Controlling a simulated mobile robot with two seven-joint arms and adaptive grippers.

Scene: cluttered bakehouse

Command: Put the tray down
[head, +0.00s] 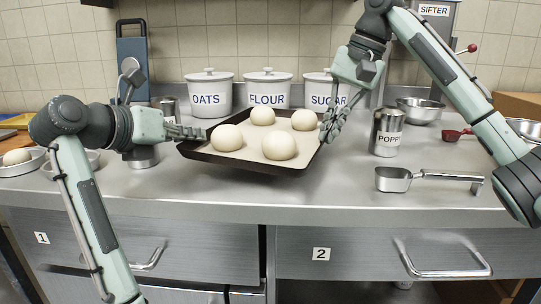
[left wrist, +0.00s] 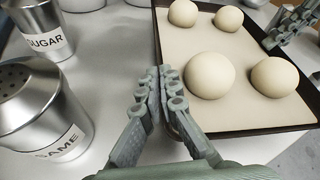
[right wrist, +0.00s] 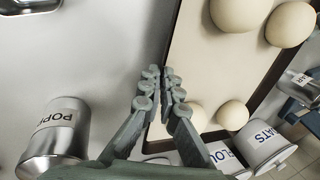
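The dark baking tray (head: 204,154) has a pale liner and carries several round dough balls (head: 279,145). It looks about level over the counter in front of the canisters. I cannot tell whether its underside touches the counter. My left gripper (head: 188,132) is shut on the tray's left rim; its fingers (left wrist: 163,92) pinch the edge in the left wrist view. My right gripper (head: 328,128) is shut on the right rim; its fingers (right wrist: 162,92) close at the edge in the right wrist view. The fingers hide the gripped parts of the rim.
The steel counter (head: 215,197) is bare in front of the tray. OATS (head: 208,93), FLOUR (head: 267,94) and SUGAR (head: 325,90) canisters stand behind. A POPPY shaker (head: 387,133) and a steel scoop (head: 393,179) are to the right. Pans with dough (head: 20,166) stand at left.

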